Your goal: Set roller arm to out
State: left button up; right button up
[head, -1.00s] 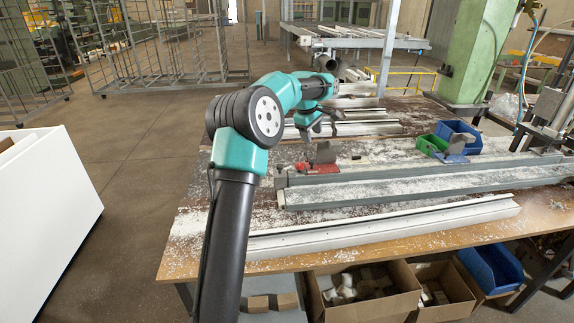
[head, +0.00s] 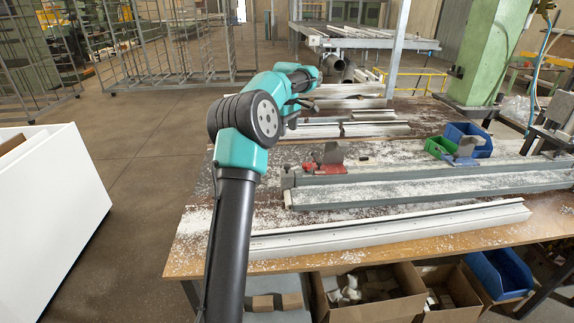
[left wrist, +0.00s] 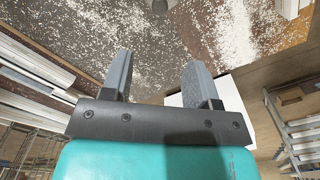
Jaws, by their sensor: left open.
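My left gripper (head: 302,106) is small in the head view, above the far left part of the bench. In the left wrist view its two grey fingers (left wrist: 157,68) stand apart with nothing between them. I cannot pick out the roller arm for certain. A red clamp with a grey plate-like piece (head: 333,153) sits on the left end of the bench rail, nearer the camera than the gripper and apart from it. A similar grey piece (head: 465,150) stands farther right. A dark rounded part (left wrist: 160,5) is cut off at the left wrist view's top edge. My right gripper is not in view.
The wooden bench (head: 190,255) is strewn with white chips. Long pale profiles (head: 400,228) lie along its front, with others at the back. Blue (head: 470,138) and green (head: 438,147) bins stand at the right. A green column (head: 490,55) rises behind. Cardboard boxes (head: 370,310) are below.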

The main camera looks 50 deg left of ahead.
aim_at(287, 165)
pick_arm(q)
notch_tip(287, 165, down, 15)
jog(key=shift+f, duration=0.2)
dwell(0.3)
jog(key=shift+c, duration=0.2)
grip_shut()
dwell(0.3)
